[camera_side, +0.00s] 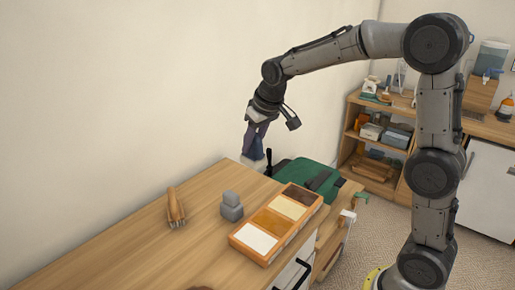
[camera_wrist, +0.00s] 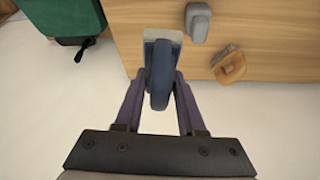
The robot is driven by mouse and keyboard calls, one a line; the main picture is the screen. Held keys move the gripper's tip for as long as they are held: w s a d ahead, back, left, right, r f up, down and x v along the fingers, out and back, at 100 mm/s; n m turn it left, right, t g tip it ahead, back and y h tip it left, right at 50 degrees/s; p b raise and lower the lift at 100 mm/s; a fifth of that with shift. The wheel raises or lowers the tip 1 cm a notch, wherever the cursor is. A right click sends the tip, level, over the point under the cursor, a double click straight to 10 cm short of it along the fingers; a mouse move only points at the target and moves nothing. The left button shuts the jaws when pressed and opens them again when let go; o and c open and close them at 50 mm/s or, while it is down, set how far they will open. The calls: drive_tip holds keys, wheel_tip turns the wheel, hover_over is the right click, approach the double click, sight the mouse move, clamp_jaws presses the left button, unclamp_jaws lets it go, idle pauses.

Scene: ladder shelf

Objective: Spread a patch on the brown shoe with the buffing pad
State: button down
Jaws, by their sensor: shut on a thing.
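My gripper (camera_side: 256,136) has purple fingers and is shut on a blue-handled pad (camera_side: 252,149), which I take to be the buffing pad. In the wrist view, my gripper (camera_wrist: 160,88) has a finger on each side of the pad's blue handle (camera_wrist: 160,76), with a pale grey plate showing beyond it. The pad is held near the far end of the wooden bench; its exact height is hard to judge. I cannot make out the brown shoe; only a sliver of something brown shows at the side view's bottom edge.
On the bench (camera_side: 130,252) are a tray (camera_side: 262,243) with white, tan and brown compartments, a grey block (camera_side: 231,207) and a wooden tool (camera_side: 175,206). A green case (camera_side: 304,174) with dark straps stands past the bench. Shelves (camera_side: 371,152) stand behind. The near-left bench looks clear.

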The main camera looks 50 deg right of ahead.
drive_tip(key=s+a+m+g+y, duration=0.1)
drive_tip(key=s+a+m+g, duration=0.25)
drive_tip(key=a+m, duration=0.8)
drive_tip(key=s+a+m+g+y, duration=0.15)
drive_tip(key=s+a+m, duration=0.35)
drive_tip(key=a+m, duration=0.65)
drive_tip(key=s+a+m+g+y, duration=0.1)
drive_tip(key=s+a+m+g, duration=0.3)
drive_tip(key=a+m, duration=0.75)
drive_tip(key=shift+m+h, duration=0.25)
drive_tip(key=shift+m, duration=0.2)
drive_tip(key=f, duration=0.2)
drive_tip(key=d+f, duration=0.1)
drive_tip(key=f, duration=0.1)
drive_tip(key=shift+s+f, duration=0.2)
drive_tip(key=shift+f, duration=0.2)
